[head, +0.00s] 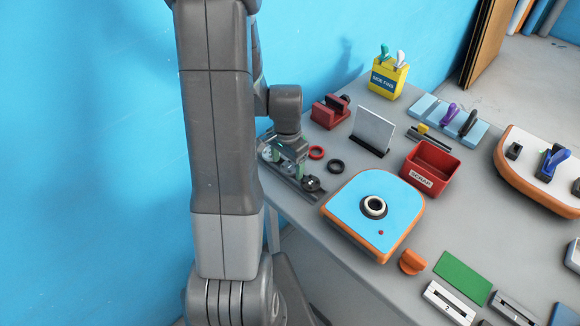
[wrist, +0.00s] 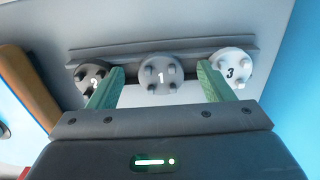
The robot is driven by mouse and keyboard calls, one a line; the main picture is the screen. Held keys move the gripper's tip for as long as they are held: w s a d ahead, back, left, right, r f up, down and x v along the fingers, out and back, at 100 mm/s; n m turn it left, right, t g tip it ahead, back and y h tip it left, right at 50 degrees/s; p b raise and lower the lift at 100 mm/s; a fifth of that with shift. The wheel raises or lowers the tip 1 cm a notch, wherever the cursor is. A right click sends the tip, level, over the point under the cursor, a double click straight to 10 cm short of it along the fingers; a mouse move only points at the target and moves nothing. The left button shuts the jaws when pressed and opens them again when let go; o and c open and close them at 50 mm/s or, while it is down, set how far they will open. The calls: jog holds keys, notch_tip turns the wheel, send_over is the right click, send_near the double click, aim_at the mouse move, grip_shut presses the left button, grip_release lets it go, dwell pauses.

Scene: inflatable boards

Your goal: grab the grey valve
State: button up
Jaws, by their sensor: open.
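The grey valve (wrist: 161,74), a round disc with pegs marked 1, sits in the middle of a rack (wrist: 190,50) in the wrist view. A dark valve (wrist: 91,77) is left of it and a white valve marked 3 (wrist: 232,68) is right. My gripper (wrist: 162,84) is open, its green fingers on either side of the grey valve in the picture, with gaps to it. Whether the fingers are level with it is unclear. In the head view my gripper (head: 288,164) is over the rack (head: 294,188) and largely hides the grey valve. The dark valve (head: 312,184) shows nearest the camera.
Red (head: 316,152) and black (head: 336,166) rings lie right of my gripper. A blue-topped board with a valve seat (head: 345,205) is in front of them. A red scrap bin (head: 435,163) and an upright panel (head: 374,128) stand farther right. The blue wall is close on the left.

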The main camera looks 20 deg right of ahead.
jog(key=shift+f, duration=0.4)
jog(key=c, duration=1)
jog(key=shift+c, duration=0.2)
